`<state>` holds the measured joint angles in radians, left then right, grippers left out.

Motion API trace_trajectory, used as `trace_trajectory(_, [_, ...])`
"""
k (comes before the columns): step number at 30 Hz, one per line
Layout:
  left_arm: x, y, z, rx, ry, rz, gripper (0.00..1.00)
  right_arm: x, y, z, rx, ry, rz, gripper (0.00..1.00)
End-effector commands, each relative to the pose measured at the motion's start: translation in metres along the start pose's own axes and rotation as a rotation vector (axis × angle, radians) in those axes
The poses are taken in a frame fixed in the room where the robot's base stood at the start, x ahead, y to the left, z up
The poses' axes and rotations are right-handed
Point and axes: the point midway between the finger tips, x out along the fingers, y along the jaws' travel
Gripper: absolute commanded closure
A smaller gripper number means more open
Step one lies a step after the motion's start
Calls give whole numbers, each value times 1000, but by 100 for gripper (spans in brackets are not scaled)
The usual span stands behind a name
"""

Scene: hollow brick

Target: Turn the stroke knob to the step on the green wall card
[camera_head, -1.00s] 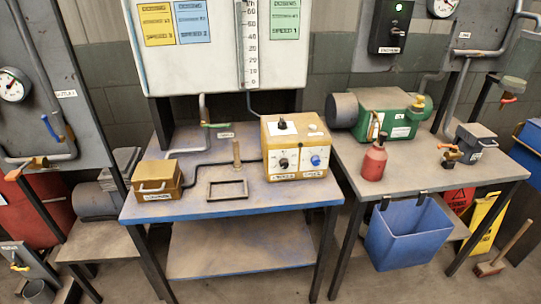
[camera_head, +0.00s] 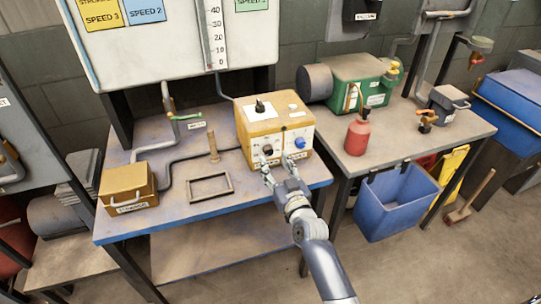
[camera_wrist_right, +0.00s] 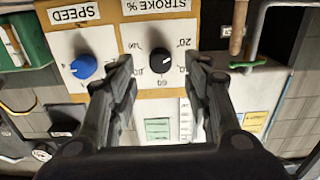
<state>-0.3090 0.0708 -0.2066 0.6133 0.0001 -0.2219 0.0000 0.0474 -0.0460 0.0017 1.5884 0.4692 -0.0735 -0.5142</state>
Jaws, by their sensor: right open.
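The black stroke knob (camera_head: 267,150) is on the front of the yellow control box (camera_head: 250,122). In the right wrist view, upside down, the knob (camera_wrist_right: 160,60) sits under a STROKE % label with a numbered dial around it; its exact setting is hard to read. A blue speed knob (camera_head: 299,142) is beside it. My right gripper (camera_head: 279,166) is in front of the box, its open fingers (camera_wrist_right: 160,78) apart on either side of the stroke knob's line, not visibly touching it. The green card (camera_head: 252,3) is cut off at the top, and its writing is unreadable. My left gripper is out of view.
The blue table (camera_head: 110,228) also holds an empty frame (camera_head: 209,188), a wooden peg (camera_head: 213,146) and a small yellow box (camera_head: 127,187). A red bottle (camera_head: 358,133) and green pump (camera_head: 362,78) stand to the right. A blue bin (camera_head: 395,205) hangs there.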

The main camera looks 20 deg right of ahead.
Motion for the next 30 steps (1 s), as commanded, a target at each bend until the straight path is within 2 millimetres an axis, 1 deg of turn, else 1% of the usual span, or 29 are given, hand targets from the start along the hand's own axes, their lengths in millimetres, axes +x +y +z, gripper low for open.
trace_trajectory(1, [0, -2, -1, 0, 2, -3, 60, 10, 0, -1, 0, 1, 0, 55])
trace_trajectory(3, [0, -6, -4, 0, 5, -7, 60, 20, 0, -1, 1, 1, 0, 55])
trace_trajectory(9, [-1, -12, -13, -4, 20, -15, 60, 38, 0, 0, -1, 0, 0, 55])
trace_trajectory(13, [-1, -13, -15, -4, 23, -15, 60, 41, 0, 1, -1, -1, 0, 55])
trace_trajectory(20, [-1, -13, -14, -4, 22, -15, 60, 41, 0, 1, -1, -1, 0, 55])
trace_trajectory(21, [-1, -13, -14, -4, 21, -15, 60, 41, 0, 1, -1, -1, 0, 64])
trace_trajectory(23, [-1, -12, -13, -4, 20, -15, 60, 41, 0, 1, -1, -1, 0, 77])
trace_trajectory(24, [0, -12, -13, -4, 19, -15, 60, 41, 0, 1, 0, -1, 0, 86])
trace_trajectory(26, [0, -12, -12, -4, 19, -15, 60, 41, 0, 1, 0, -1, 0, 99])
trace_trajectory(30, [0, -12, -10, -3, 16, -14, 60, 41, 0, 1, 0, -1, 0, 99])
